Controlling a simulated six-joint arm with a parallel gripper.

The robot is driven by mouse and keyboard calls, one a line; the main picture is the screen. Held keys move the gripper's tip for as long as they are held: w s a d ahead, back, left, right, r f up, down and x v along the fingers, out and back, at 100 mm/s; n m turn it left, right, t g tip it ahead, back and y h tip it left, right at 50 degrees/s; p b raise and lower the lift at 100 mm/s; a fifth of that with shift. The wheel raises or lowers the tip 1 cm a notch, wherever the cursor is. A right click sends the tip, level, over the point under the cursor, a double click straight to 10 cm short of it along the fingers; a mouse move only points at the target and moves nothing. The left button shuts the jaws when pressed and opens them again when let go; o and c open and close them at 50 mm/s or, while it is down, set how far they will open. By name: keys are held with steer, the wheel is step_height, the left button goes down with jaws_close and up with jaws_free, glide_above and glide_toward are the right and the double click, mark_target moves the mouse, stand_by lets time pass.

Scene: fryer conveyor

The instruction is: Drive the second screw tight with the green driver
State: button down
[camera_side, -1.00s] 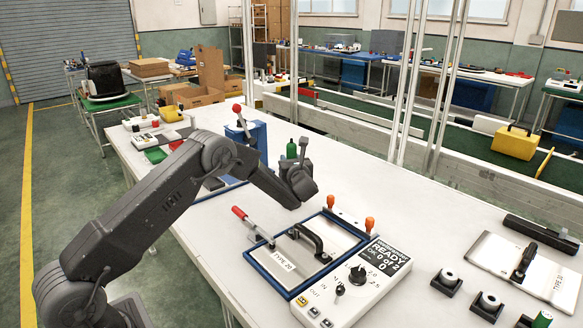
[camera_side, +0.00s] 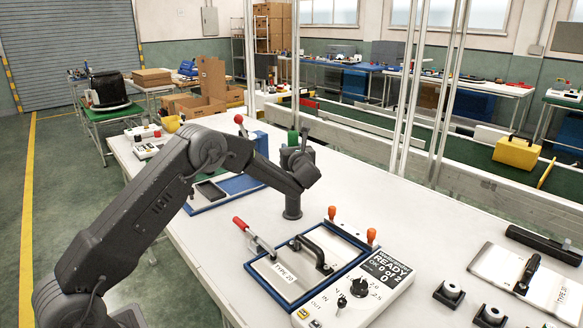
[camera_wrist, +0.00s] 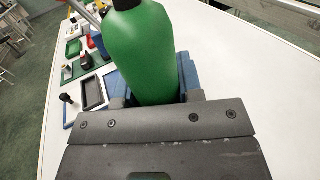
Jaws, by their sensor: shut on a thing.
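The green driver (camera_wrist: 145,50) is between the fingers of my gripper in the wrist view, its rounded handle filling the upper middle. In the side view, my gripper (camera_side: 297,165) is raised above the bench behind the blue-framed fixture, and the green handle (camera_side: 293,138) shows just above it. The driver's tip is hidden. A dark cylindrical post (camera_side: 292,205) stands below the gripper; I cannot tell whether the driver touches it. The fixture (camera_side: 294,302) holds a plate marked TYPE 20 (camera_side: 283,275) with a black handle. The screws are too small to make out.
A control box (camera_side: 385,275) beside the fixture reads READY, OK 0 of 2. A red-handled clamp (camera_side: 250,235) and orange knobs (camera_side: 371,236) stick up around the fixture. Another plate (camera_side: 500,270) and black holders (camera_side: 449,293) lie right.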

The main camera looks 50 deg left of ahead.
step_height(320, 180, up, 10)
steer(key=shift+d+r, duration=0.1)
steer(key=shift+d, duration=0.05)
steer(key=s+d+f, duration=0.2)
steer(key=s+d, duration=0.2)
steer(key=d, duration=0.4)
steer(key=s+d+f, duration=0.3)
steer(key=d, duration=0.6)
steer(key=s+d+f, duration=0.2)
steer(key=s+d, duration=0.2)
steer(key=d, duration=0.5)
steer(key=shift+s+d+f, duration=0.15)
steer(key=shift+s+f, duration=0.15)
steer(key=shift+f, duration=0.1)
step_height(320, 180, down, 6)
steer(key=shift+f, duration=0.45)
stand_by(0.4)
